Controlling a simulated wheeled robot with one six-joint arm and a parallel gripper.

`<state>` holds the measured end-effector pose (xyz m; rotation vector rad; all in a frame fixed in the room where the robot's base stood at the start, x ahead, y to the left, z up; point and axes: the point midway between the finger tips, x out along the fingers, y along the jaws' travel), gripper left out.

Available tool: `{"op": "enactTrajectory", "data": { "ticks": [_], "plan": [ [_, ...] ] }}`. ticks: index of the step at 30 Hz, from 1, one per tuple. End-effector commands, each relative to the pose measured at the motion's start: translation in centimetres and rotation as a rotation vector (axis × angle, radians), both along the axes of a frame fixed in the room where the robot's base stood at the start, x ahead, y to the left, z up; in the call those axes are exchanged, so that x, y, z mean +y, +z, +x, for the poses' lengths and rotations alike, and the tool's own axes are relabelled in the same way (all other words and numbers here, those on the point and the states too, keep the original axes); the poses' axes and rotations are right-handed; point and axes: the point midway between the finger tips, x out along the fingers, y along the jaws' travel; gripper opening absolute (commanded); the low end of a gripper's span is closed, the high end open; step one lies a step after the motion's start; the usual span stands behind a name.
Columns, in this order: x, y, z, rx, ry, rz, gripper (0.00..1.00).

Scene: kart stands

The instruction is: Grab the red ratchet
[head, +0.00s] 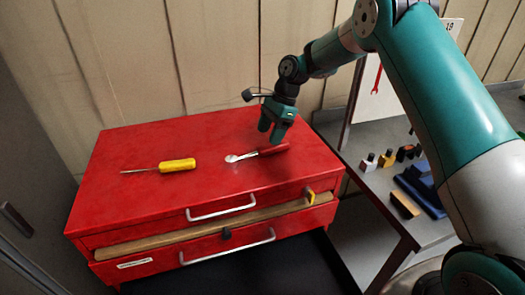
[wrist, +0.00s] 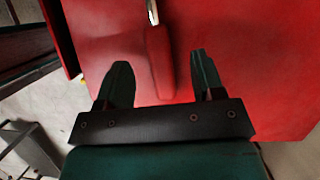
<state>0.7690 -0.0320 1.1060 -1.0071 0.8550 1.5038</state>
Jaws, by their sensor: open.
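The red ratchet lies flat on top of the red tool chest (head: 130,200). Its silver head (head: 233,158) points left and its red handle (head: 273,149) points right in the head view. My gripper (head: 272,135) is open just above the handle. In the wrist view the ratchet's red handle (wrist: 160,62) runs down between the two open fingers of my gripper (wrist: 160,85). The fingers stand apart from the handle on both sides. Only a little of the silver shaft shows at the top edge there.
A yellow-handled screwdriver (head: 177,165) lies left of the ratchet on the chest. A grey bench (head: 385,185) at the right holds several small items and a blue object (head: 422,190). The chest's front drawers have silver handles (head: 222,208). The chest top between the tools is clear.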

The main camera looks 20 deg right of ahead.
Motion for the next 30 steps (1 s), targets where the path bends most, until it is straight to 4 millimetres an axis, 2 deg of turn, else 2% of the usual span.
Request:
{"op": "enactTrajectory", "data": {
  "ticks": [9, 17, 18, 24, 26, 30],
  "plan": [
    [2.0, -3.7, -0.7, 0.004, 0.001, -0.001, 0.62],
    [2.1, -4.4, -0.7, 0.002, 0.001, -0.001, 0.62],
    [2.1, -4.4, -0.7, 0.002, 0.001, 0.000, 0.59],
    [2.1, -4.3, -0.7, 0.002, 0.001, 0.000, 0.13],
    [2.1, -4.3, -0.7, 0.002, 0.000, 0.000, 0.01],
    [2.1, -4.3, -0.7, 0.001, 0.000, 0.000, 0.01]
  ]
}}
